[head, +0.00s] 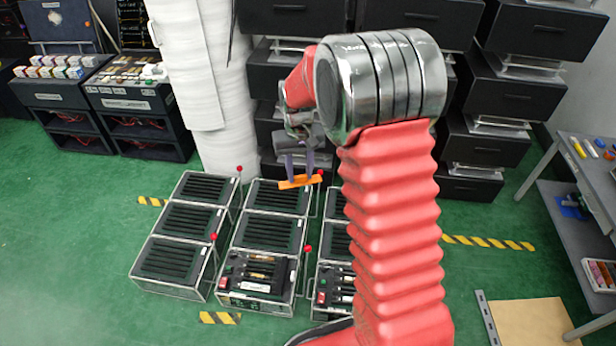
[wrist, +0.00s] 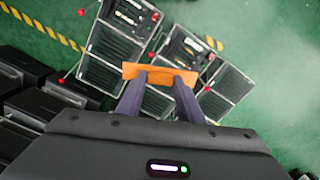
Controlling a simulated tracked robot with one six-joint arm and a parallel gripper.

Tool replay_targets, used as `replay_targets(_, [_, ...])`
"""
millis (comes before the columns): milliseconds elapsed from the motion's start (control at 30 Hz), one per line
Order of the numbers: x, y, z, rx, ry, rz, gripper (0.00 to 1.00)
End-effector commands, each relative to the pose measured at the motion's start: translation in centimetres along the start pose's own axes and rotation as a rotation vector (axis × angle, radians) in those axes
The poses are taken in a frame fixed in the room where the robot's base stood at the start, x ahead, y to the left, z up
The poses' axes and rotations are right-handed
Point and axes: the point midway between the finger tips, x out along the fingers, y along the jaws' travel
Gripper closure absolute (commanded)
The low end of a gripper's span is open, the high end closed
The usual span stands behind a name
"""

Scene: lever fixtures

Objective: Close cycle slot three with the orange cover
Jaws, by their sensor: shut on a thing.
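My gripper (head: 301,180) is shut on the orange cover (head: 293,184), a flat bar. It holds the cover in the air above the far end of the fixtures. In the wrist view the cover (wrist: 165,73) lies across both fingertips, above black slotted panels. The fixtures stand on the floor in columns: a left one (head: 185,227), a middle one (head: 262,230) and a right one (head: 336,240) partly hidden by my arm. Levers with red knobs (head: 307,249) stand beside them. The near units of the middle and right columns show open slots with parts inside. I cannot tell which slot is three.
Black drawer cabinets (head: 470,150) and a white padded column (head: 190,80) stand behind. Workbenches (head: 130,95) are at the back left, and a grey shelf (head: 580,210) is at the right. Green floor is clear left of the fixtures.

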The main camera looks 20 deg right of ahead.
Motion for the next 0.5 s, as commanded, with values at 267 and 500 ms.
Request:
replay_targets(267, [-3.5, -1.9, 2.0, -0.033, 0.002, 0.0, 0.87])
replay_targets(500, [-3.8, -2.1, 2.3, -0.037, 0.0, 0.0, 0.87])
